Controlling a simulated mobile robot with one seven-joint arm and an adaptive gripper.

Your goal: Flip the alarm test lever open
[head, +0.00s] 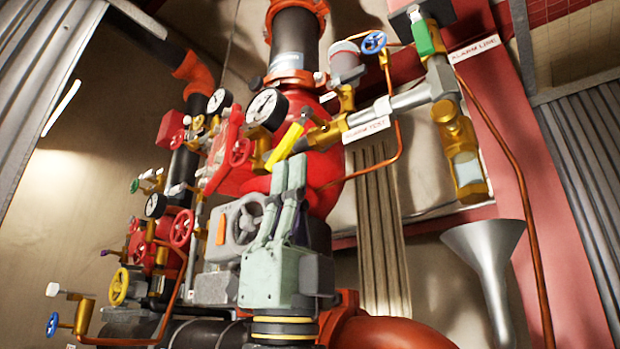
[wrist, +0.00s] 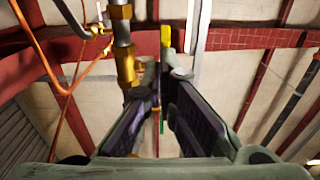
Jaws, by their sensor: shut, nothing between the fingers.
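The alarm test lever (head: 285,147) is a yellow handle on a brass valve, left of the white "ALARM TEST" label (head: 366,130). In the head view it slants from upper right down to lower left. My gripper (head: 289,172) is grey-green and points upward, its fingertips just below the lever in the picture. It is shut and holds nothing. In the wrist view the fingertips of my gripper (wrist: 165,73) point up toward a narrow yellow piece, likely the lever (wrist: 166,40). I cannot tell whether they touch it.
A pressure gauge (head: 267,109) sits left of the lever and a red riser body (head: 288,70) behind it. Copper tubing (head: 393,160) and a brass valve with sight glass (head: 461,150) are on the right. A grey funnel (head: 487,250) stands lower right.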

